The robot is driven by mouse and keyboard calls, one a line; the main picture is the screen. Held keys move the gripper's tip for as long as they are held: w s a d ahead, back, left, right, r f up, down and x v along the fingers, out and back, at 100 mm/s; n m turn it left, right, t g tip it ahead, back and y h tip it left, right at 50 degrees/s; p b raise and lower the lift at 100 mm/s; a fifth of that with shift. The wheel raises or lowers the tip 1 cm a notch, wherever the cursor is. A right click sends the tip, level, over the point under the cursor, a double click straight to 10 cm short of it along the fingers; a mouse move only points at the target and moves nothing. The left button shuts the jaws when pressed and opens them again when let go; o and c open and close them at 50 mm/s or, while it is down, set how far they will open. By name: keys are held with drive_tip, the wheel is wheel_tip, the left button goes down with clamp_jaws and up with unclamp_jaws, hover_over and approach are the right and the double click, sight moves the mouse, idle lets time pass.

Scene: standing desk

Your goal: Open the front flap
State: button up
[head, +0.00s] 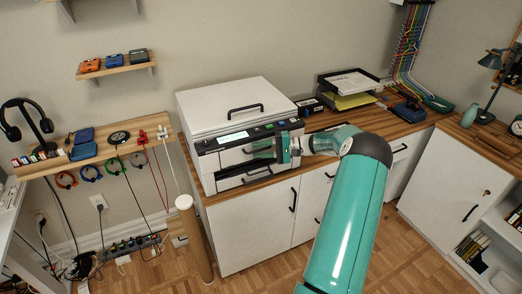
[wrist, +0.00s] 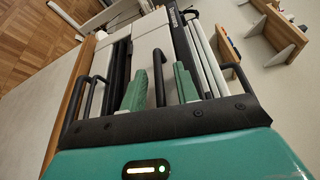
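A white printer (head: 230,105) with a dark control panel stands on the wooden desktop. Its white front flap (head: 232,156) looks shut and upright; my gripper covers its right part in the head view. The flap also shows in the wrist view (wrist: 150,45). My gripper (head: 268,149) is in front of the flap. In the wrist view, its two green fingers (wrist: 160,88) are apart. A dark handle bar (wrist: 158,72) shows between them. I cannot tell whether either finger touches it.
The printer's top lid has its own handle (head: 245,108). Below the flap is a dark slot with a lower panel (head: 245,178). A paper tray (head: 348,84) stands right of the printer. White cabinets (head: 245,235) are under the desktop. A wooden post (head: 194,235) stands at the left.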

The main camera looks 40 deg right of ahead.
clamp_jaws()
